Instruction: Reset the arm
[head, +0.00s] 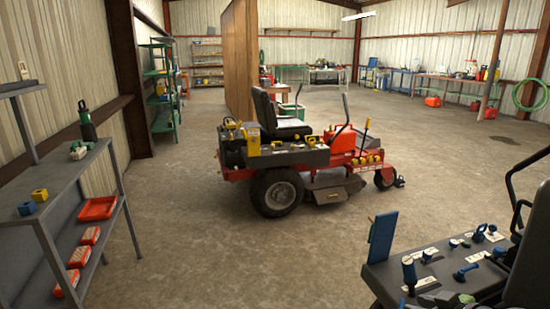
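Neither my arm nor my gripper shows in the head view, so its pose and whether it is open or shut are hidden. The task names no other object.
A red mower (283,150) stands mid-floor. A grey shelf unit (78,195) with red boxes is at left. A dark deck (430,268) carrying blue tools is at lower right. A wooden partition (241,60) and workbenches (455,82) stand farther back. Concrete floor (180,235) is clear between.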

